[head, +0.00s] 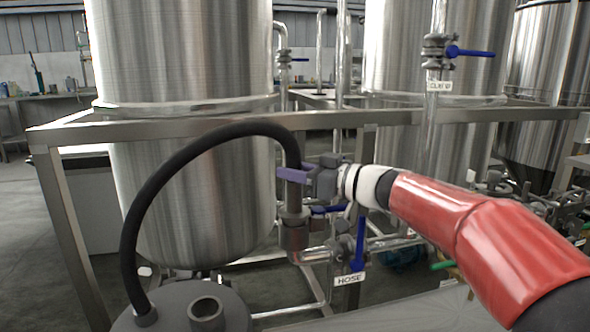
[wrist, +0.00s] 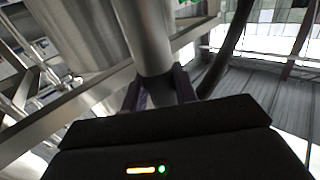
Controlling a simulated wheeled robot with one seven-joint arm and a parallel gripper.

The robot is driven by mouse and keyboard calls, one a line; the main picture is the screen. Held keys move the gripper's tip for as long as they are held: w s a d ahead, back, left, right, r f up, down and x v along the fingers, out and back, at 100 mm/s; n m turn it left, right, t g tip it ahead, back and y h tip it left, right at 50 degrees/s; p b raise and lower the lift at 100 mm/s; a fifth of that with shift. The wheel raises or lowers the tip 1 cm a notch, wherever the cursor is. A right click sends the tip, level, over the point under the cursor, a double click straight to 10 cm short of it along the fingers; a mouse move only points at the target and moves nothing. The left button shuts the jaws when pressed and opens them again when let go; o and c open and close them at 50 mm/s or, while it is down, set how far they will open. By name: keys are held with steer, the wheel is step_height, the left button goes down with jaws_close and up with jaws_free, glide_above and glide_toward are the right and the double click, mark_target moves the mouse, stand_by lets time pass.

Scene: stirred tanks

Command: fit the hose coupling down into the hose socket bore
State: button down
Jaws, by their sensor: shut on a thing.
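The black hose (head: 150,200) arcs up from a grey lidded vessel and comes down into my gripper (head: 296,174). The gripper's purple fingers are shut around the dark grey hose coupling (head: 293,196), which hangs roughly upright. The hose socket (head: 294,236) is a grey metal cup on the pipe directly below the coupling. The coupling's lower end meets the socket's top in the head view; I cannot tell how far it is inside. The bore is hidden.
A blue-handled valve (head: 357,245) and a "HOSE" label (head: 348,280) sit just right of the socket. A steel frame rail (head: 200,128) crosses behind the hose, before a large steel tank (head: 185,50). The grey vessel (head: 180,305) has an open stub on its lid.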

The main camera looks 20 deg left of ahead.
steer(key=shift+f+b, duration=0.3)
steer(key=shift+f, duration=0.4)
steer(key=c, duration=1.1)
jaws_free()
steer(key=shift+o, duration=0.4)
steer(key=shift+d, duration=0.15)
steer(key=v, duration=0.7)
steer(key=shift+d, duration=0.25)
steer(key=shift+s, duration=0.1)
